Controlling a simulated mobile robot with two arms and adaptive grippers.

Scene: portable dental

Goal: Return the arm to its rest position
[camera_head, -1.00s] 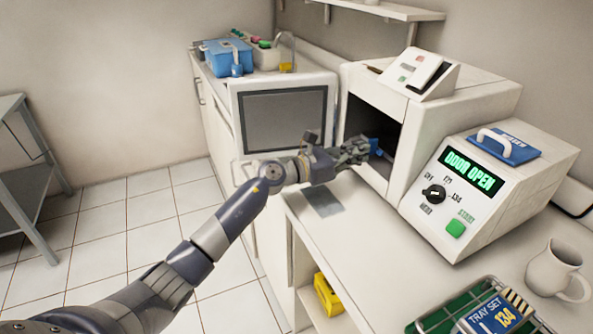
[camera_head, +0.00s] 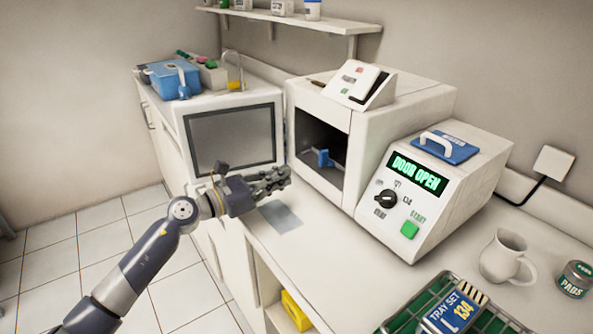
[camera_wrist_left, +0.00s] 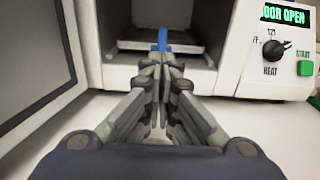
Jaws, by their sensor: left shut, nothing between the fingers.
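My left arm comes in from the lower left in the head view. Its gripper (camera_head: 268,183) is shut and empty, in front of the sterilizer's opening and above the counter. The sterilizer (camera_head: 432,103) stands open, its door swung out to the left with a dark panel (camera_head: 230,138). Its display (camera_head: 418,173) reads DOOR OPEN. A blue-handled item (camera_head: 322,158) sits inside the chamber, apart from my gripper. In the left wrist view my shut fingers (camera_wrist_left: 163,72) point toward the chamber, and the blue handle (camera_wrist_left: 162,38) shows beyond them. My right gripper is not in view.
A green tray rack (camera_head: 400,322) with a TRAY SET 134 card (camera_head: 452,313), a white mug (camera_head: 505,258) and a PADS tin (camera_head: 574,279) stand at the right. A blue box (camera_head: 172,80) is at the back left. Open floor (camera_head: 110,235) lies left of the counter.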

